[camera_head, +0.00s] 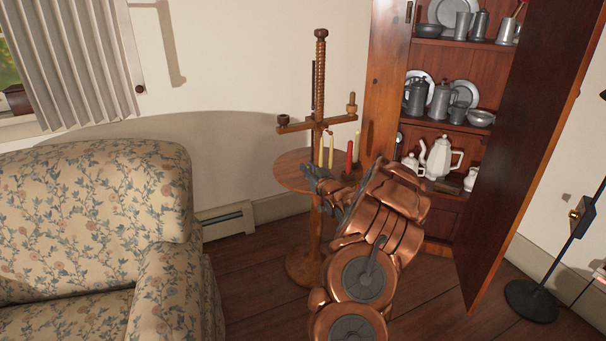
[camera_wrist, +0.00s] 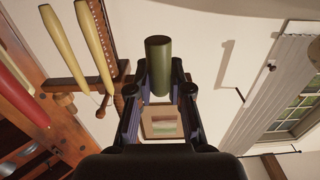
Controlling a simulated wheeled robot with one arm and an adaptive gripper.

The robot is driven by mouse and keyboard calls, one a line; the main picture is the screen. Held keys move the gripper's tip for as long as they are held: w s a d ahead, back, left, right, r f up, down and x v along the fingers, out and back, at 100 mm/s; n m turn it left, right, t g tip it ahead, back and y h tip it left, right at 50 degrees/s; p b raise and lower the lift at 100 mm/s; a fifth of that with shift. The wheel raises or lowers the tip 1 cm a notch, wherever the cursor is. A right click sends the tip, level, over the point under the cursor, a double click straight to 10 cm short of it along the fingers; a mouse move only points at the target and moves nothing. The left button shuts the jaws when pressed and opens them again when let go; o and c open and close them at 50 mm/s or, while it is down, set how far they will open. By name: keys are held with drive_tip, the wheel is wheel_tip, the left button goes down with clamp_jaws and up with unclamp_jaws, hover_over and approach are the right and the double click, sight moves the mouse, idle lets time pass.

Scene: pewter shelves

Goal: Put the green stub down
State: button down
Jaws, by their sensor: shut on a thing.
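The green stub (camera_wrist: 158,62) is a short dark green cylinder. In the wrist view it stands out from between the two fingertips of my gripper (camera_wrist: 158,88), which is shut on it. In the head view my gripper (camera_head: 318,181) is in front of the round wooden table top (camera_head: 288,172), near its front edge; I cannot make out the stub there. Whether the stub touches anything beyond the fingers cannot be told.
Pale yellow candles (camera_head: 331,150) and a red candle (camera_head: 349,158) stand at the table, close to my gripper. A wooden threaded post (camera_head: 320,80) with a crossarm rises there. An open cabinet door (camera_head: 530,140) is at right, a floral sofa (camera_head: 85,220) at left.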

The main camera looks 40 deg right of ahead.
drive_tip(key=x, duration=0.5)
drive_tip(key=shift+d+f+b, duration=0.2)
drive_tip(key=shift+f+b, duration=0.05)
drive_tip(key=shift+b, duration=0.15)
drive_tip(key=shift+w+f+b, duration=0.1)
drive_tip(key=shift+f+b, duration=0.5)
drive_tip(key=shift+f, duration=1.2)
drive_tip(key=shift+r, duration=0.1)
drive_tip(key=c, duration=1.1)
unclamp_jaws()
drive_tip(key=shift+s, duration=0.2)
drive_tip(key=p+v, duration=0.2)
drive_tip(key=v, duration=0.9)
drive_tip(key=shift+s+a, duration=0.2)
drive_tip(key=shift+s, duration=0.15)
